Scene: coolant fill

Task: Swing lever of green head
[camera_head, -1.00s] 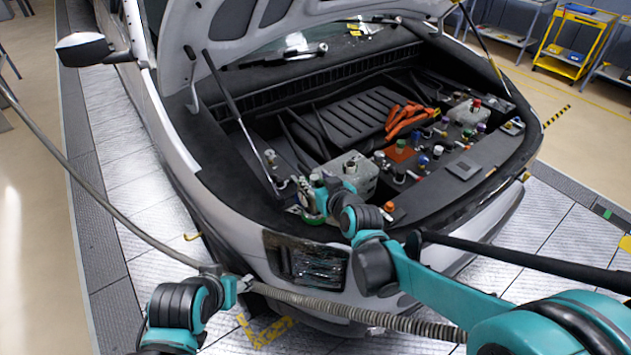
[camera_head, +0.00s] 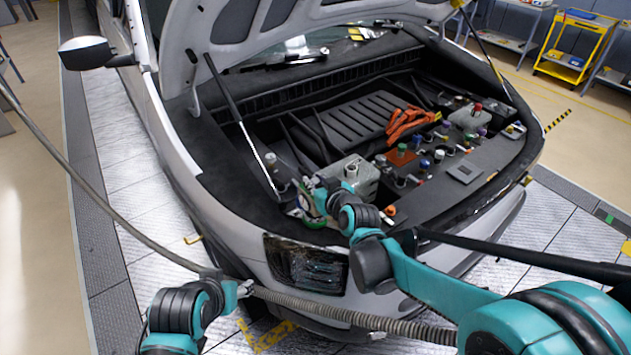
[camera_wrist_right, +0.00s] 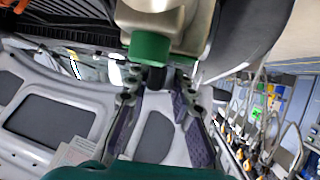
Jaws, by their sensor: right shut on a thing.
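The green head shows in the right wrist view as a pale metal body (camera_wrist_right: 165,18) with a green piece (camera_wrist_right: 150,47) on it, just beyond my fingertips. My right gripper (camera_wrist_right: 157,85) is shut there; a short dark stub below the green piece lies between its fingers. I take the held part for the lever, but the fingers hide its shape. In the head view, my right gripper (camera_head: 318,192) is at the front left corner of the open car bay, beside a green ring (camera_head: 311,219). My left gripper (camera_head: 243,288) is at the grey ribbed hose; its jaws are too small to read.
Several coloured caps and fittings stand in the bay right of my right gripper, with orange cables (camera_head: 408,122) behind. A thin prop rod (camera_head: 240,120) rises close to its left. The ribbed hose (camera_head: 350,318) crosses before the bumper. A yellow cart (camera_head: 575,45) stands far back.

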